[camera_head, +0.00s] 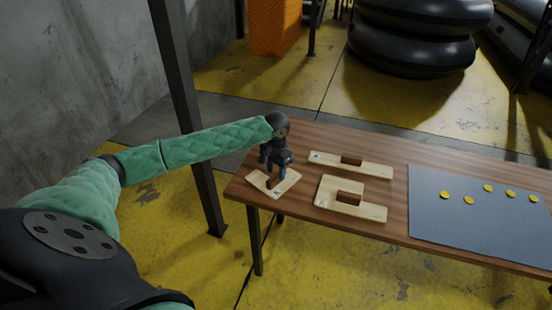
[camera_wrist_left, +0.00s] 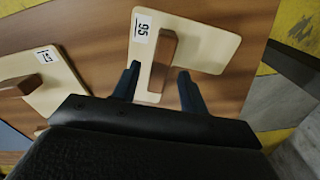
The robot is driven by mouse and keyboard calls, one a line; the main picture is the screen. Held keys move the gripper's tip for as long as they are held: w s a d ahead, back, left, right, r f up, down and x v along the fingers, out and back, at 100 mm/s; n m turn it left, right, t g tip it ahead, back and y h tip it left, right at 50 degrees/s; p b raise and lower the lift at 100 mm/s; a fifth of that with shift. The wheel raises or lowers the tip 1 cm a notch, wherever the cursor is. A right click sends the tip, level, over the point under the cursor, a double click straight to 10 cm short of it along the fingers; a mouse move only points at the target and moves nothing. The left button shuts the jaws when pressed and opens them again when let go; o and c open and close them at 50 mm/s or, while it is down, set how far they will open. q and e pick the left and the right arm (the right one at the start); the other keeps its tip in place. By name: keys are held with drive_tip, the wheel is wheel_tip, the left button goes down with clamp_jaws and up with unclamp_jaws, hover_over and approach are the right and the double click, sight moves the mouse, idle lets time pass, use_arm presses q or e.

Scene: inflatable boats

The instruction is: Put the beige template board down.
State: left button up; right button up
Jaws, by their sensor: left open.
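The beige template board (camera_head: 289,182) lies at the left end of the wooden table and looks flat on its top. In the left wrist view the board (camera_wrist_left: 206,48) has a white number label at one corner and a brown block handle (camera_wrist_left: 162,62) standing on it. My left gripper (camera_wrist_left: 158,76) is over this board, its two dark fingers apart on either side of the handle. A gap shows beside the handle, so the fingers do not grip it. In the head view the gripper (camera_head: 273,175) partly hides the board. My right gripper is not in view.
On the wooden table (camera_head: 310,215), a long beige board (camera_head: 376,171) and a notched beige board (camera_head: 325,196), each with a brown handle, lie to the right. Further right is a grey mat (camera_head: 440,225) with several yellow discs. A dark post (camera_head: 190,130) stands left of the table.

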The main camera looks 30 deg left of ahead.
use_arm(q)
wheel_tip(320, 180, up, 8)
drive_tip(key=b, duration=0.2)
drive_tip(key=shift+r, duration=0.25)
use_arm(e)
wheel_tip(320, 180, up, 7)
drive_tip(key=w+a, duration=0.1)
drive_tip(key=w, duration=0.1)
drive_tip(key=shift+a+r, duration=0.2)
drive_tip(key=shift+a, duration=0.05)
use_arm(q)
drive_tip(key=shift+f, duration=0.1)
